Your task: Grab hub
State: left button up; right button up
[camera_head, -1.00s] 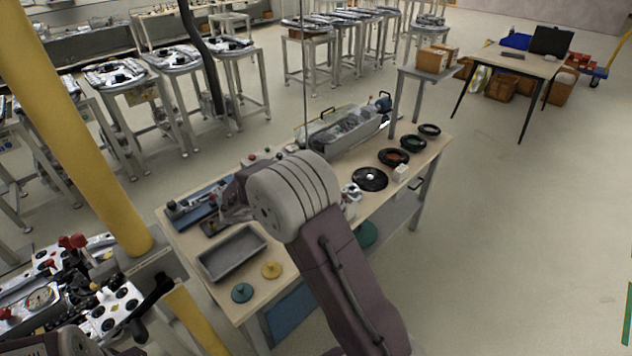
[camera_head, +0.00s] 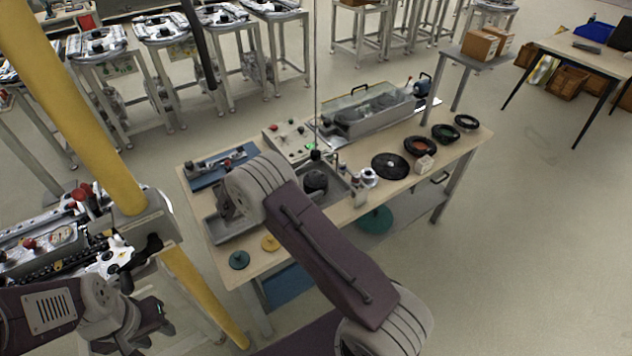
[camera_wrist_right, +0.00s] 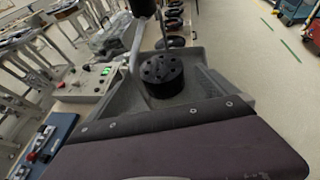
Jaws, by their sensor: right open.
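A black cylinder with holes in its top (camera_wrist_right: 162,75), which looks like the hub, stands upright in a grey tray in the right wrist view. It also shows as a dark round shape (camera_head: 316,182) in the head view, right of my right forearm. I cannot be sure that it is the hub. My right gripper (camera_head: 227,204) is partly hidden behind its grey wrist joint, over the left part of the table, apart from the cylinder and open. My left gripper (camera_head: 152,322) is at the lower left, away from the table; its fingertips are unclear.
A yellow post (camera_head: 75,110) stands left.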

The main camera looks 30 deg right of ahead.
aim_at(312, 181)
jog(key=shift+x, duration=0.95)
jog(key=p+x, duration=0.2)
jog(key=x, duration=0.2)
jog(key=shift+s, duration=0.1)
jog(key=shift+d+f, duration=0.2)
jog(key=shift+d, duration=0.15)
jog(key=shift+a+r, duration=0.1)
jog(key=shift+a, duration=0.15)
jog(key=c, duration=1.3)
grip_shut()
pick_arm(q)
notch_tip(312, 181, up, 3)
jog(key=shift+w+f, duration=0.1)
jog(key=shift+f, duration=0.1)
pick_arm(e)
jog(key=shift+d, duration=0.15)
jog(key=shift+r, duration=0.1)
